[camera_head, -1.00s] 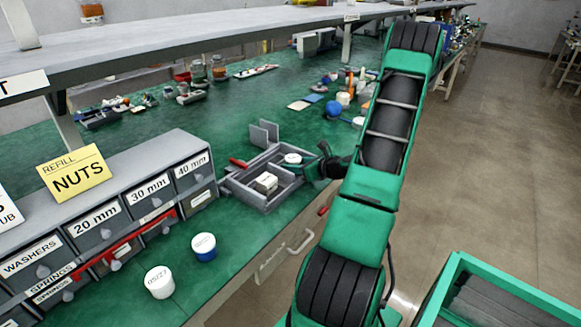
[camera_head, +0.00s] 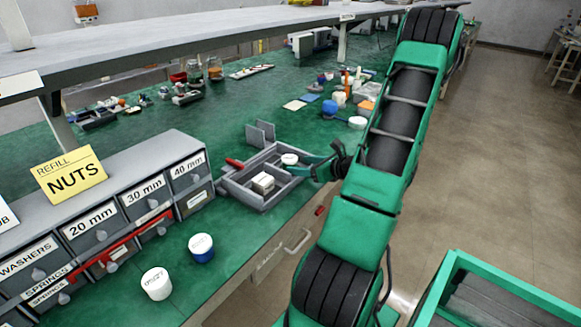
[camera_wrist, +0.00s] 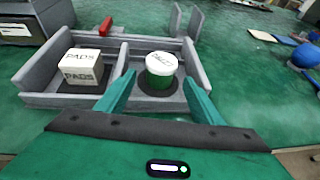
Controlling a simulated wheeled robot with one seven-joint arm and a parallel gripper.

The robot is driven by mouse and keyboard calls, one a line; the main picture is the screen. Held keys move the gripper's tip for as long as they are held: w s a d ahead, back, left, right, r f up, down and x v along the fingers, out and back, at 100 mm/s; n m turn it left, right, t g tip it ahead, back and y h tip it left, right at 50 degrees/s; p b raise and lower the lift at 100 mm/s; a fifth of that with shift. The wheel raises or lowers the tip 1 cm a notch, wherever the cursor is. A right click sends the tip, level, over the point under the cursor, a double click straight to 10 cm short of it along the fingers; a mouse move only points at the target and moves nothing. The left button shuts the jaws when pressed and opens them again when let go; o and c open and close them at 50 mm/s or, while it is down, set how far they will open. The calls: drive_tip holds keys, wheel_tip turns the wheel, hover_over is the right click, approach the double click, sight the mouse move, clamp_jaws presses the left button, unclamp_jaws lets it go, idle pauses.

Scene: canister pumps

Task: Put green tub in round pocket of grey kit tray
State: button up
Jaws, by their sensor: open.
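The green tub (camera_wrist: 160,80) has a white lid and stands upright in the right compartment of the grey kit tray (camera_wrist: 65,101). A dark round area shows under it; I cannot tell how deep it sits. In the head view mainly its white lid (camera_head: 289,159) shows above the tray wall (camera_head: 262,203). My gripper (camera_wrist: 159,80) is open, its two green fingers reaching over the near tray wall on either side of the tub, with gaps on both sides. In the head view my gripper (camera_head: 312,168) is at the tray's right side.
A drawer cabinet (camera_head: 120,215) stands left of the tray. White-lidded (camera_head: 201,247) and white (camera_head: 156,283) tubs stand nearer.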

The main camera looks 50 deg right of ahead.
drive_tip(key=shift+v, duration=2.8)
